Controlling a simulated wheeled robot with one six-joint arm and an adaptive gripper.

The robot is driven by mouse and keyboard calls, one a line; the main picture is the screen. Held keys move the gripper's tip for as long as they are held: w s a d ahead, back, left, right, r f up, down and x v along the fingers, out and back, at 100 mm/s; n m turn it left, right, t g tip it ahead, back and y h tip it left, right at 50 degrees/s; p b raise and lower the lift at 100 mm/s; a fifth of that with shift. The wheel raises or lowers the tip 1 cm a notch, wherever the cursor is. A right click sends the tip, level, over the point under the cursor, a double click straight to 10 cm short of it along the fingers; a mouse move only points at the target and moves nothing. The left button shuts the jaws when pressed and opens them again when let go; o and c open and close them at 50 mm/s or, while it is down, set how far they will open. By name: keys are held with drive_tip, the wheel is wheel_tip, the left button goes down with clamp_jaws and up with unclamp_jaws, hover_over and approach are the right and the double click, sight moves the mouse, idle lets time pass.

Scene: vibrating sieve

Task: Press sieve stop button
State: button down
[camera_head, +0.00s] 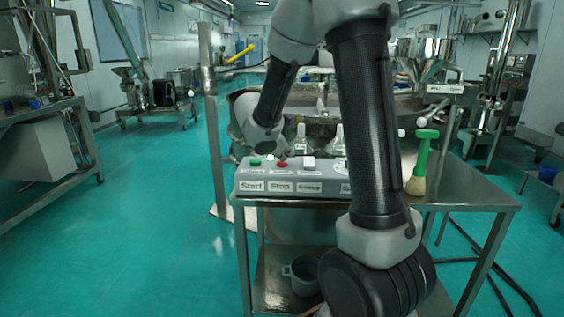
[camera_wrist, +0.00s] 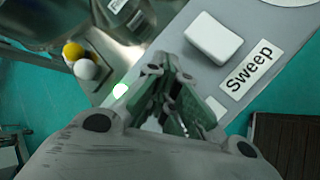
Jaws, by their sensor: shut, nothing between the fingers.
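The grey control panel (camera_head: 330,186) stands on a metal table, with labelled buttons along its top. The red button (camera_head: 281,164) above the "Stop" label (camera_head: 281,187) sits between the green button (camera_head: 254,162) labelled Start and a white button (camera_head: 309,163). My gripper (camera_wrist: 170,76) is shut and empty in the wrist view, pointing at the panel close above it. The red button is hidden in that view, so contact cannot be told.
The large round metal sieve (camera_head: 375,103) is behind the panel. White bottles stand behind the panel. A grey pot (camera_head: 303,275) is on the lower shelf. Open teal floor lies at left.

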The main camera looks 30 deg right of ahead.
sight(285, 163)
drive_tip(key=shift+r, duration=0.95)
drive_tip(key=shift+r, duration=0.1)
wheel_tip(285, 163, up, 5)
drive_tip(key=shift+f, duration=0.1)
idle(0.8)
